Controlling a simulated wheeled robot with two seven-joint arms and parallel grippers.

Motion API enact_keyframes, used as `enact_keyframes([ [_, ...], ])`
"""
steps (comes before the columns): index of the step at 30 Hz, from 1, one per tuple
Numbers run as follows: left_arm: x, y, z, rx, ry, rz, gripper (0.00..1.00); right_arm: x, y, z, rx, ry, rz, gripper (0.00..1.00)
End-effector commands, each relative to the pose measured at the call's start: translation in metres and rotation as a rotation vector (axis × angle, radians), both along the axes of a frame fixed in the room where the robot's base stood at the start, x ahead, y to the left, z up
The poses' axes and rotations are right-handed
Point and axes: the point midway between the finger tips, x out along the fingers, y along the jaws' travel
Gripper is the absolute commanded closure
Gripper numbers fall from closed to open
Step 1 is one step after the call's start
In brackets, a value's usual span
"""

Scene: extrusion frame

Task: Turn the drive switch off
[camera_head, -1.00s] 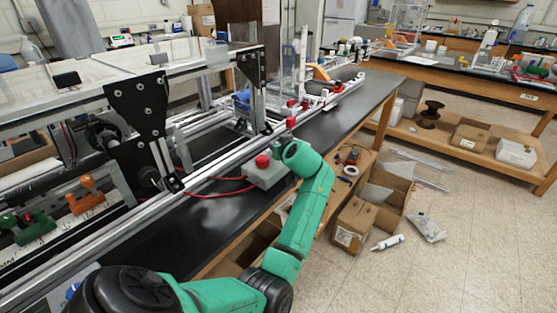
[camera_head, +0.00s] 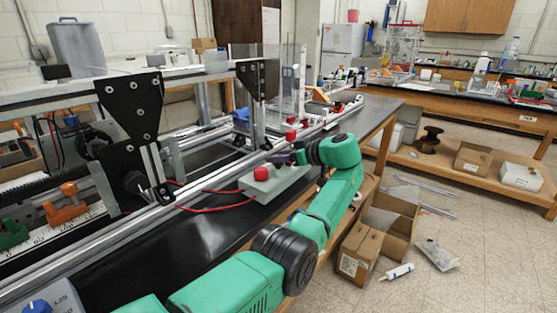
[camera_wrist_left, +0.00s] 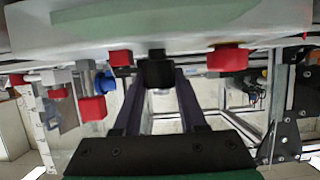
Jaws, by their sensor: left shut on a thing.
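A grey control box (camera_head: 285,183) with a red mushroom button (camera_head: 261,174) sits at the front edge of the black bench. In the left wrist view the box (camera_wrist_left: 200,30) spans the top, with the red button (camera_wrist_left: 228,58) right of centre. My left gripper (camera_head: 280,159) reaches over the box from the right, behind the red button. In the left wrist view its two dark fingers (camera_wrist_left: 160,76) are shut on a black switch knob (camera_wrist_left: 156,70) on the box. The knob's marking and setting are hidden. The right gripper is out of view.
A long aluminium extrusion frame (camera_head: 75,258) with black plates (camera_head: 131,105) runs behind the box. Red cables (camera_head: 215,199) lie left of the box. Another box with a blue knob (camera_head: 40,306) is at lower left. Cardboard boxes (camera_head: 361,250) stand on the floor at right.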

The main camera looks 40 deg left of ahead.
Motion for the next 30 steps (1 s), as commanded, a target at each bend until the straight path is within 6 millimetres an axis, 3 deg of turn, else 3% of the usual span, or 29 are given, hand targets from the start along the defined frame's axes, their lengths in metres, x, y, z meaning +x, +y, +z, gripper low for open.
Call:
enact_keyframes([
  [13, 0.0, 0.0, 0.0, -0.001, 0.001, 0.009, 1.0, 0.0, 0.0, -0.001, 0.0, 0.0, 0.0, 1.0],
  [14, 0.0, 0.0, 0.0, -0.001, 0.001, 0.009, 0.48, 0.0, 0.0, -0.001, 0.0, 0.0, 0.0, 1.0],
  [15, 0.0, 0.0, 0.0, -0.001, 0.0, 0.009, 0.32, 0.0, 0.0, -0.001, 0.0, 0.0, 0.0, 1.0],
  [16, 0.0, 0.0, 0.0, -0.001, 0.0, 0.009, 0.29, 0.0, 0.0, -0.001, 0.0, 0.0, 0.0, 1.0],
  [26, 0.0, -0.001, 0.0, -0.001, 0.0, 0.008, 0.29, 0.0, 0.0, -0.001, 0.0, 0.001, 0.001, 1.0],
  [30, 0.001, -0.014, 0.005, -0.001, -0.002, 0.006, 0.29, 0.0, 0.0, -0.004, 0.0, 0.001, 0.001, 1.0],
])
